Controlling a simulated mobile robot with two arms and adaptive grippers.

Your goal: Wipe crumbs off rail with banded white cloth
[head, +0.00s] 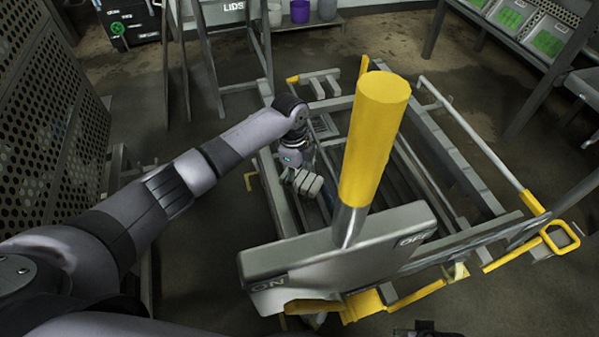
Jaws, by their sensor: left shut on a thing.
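My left arm reaches in from the left over a grey metal frame cart. My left gripper (303,178) points down inside the frame, shut on a pale, dark-striped piece that looks like the banded white cloth (305,184). The fingertips and what the cloth touches are hard to make out. Long grey rails (432,160) run along the frame; I cannot tell which one has crumbs, and no crumbs are discernible. A small dark part at the bottom edge may be my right gripper (425,329); its fingers are not visible.
A large yellow-gripped lever (374,140) on a grey ON/OFF plate (340,258) stands in front, hiding part of the cart. A perforated panel (45,120) is at left. A shelf with green-filled bins (512,15) is at upper right. A yellow loop handle (562,238) sticks out at right.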

